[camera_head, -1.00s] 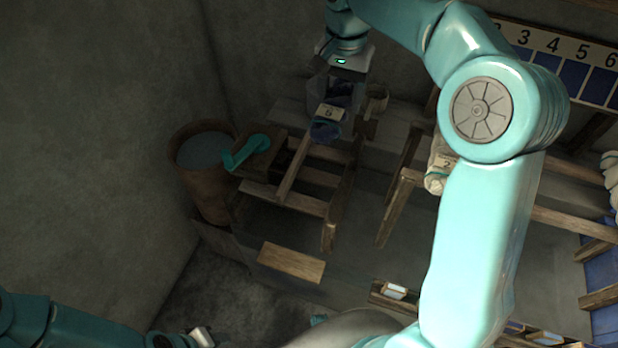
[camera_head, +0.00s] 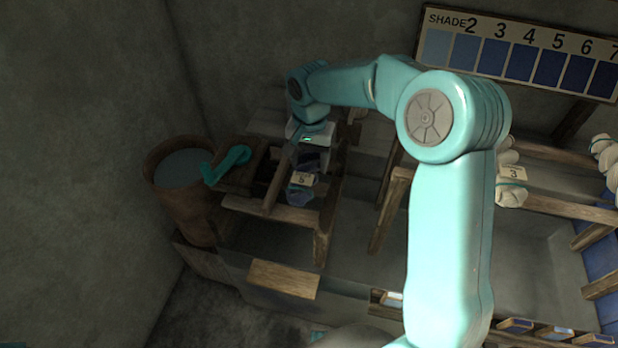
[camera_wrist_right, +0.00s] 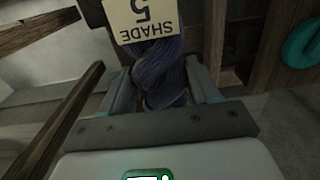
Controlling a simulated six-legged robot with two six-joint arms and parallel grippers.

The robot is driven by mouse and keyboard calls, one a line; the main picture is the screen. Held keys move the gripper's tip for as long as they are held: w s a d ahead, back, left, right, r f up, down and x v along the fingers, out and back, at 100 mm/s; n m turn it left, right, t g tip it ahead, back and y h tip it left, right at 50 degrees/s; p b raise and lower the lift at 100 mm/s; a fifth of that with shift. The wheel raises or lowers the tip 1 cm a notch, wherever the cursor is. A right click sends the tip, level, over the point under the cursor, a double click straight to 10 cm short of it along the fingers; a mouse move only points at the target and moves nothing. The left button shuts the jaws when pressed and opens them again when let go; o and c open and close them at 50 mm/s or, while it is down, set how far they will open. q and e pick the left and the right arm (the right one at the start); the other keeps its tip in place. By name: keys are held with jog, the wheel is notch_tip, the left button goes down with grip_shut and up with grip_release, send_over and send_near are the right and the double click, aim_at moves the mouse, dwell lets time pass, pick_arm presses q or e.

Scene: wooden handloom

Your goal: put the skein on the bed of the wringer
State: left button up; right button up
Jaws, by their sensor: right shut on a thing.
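My right gripper (camera_head: 308,155) is shut on a dark blue twisted skein (camera_head: 300,193) with a cream tag reading 5. In the right wrist view the skein (camera_wrist_right: 160,75) sits between the two fingers, under its "SHADE 5" tag (camera_wrist_right: 142,18). The wringer (camera_head: 238,178), a wooden frame with a teal crank (camera_head: 228,163), stands at the left. The skein hangs over or beside the frame's right-hand rails; I cannot tell whether it touches them. The bed is partly hidden by the skein and gripper. My left gripper is out of view.
A brown tub of water (camera_head: 188,165) stands left of the wringer. A wooden board (camera_head: 283,278) is in front. A pale skein tagged 3 (camera_head: 511,190) hangs at the right, below the shade chart (camera_head: 520,58). My right arm covers the middle.

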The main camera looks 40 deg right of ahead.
notch_tip(320, 180, down, 2)
jog(key=shift+w+f, duration=0.1)
jog(key=shift+w, duration=0.05)
notch_tip(320, 180, down, 4)
jog(key=shift+r, duration=0.25)
jog(key=shift+f, duration=0.35)
jog(key=shift+r, duration=0.1)
jog(key=shift+f+b, duration=0.2)
jog(key=shift+b, duration=0.15)
jog(key=o, duration=1.2)
jog(key=shift+c, duration=0.2)
jog(key=shift+r, duration=0.1)
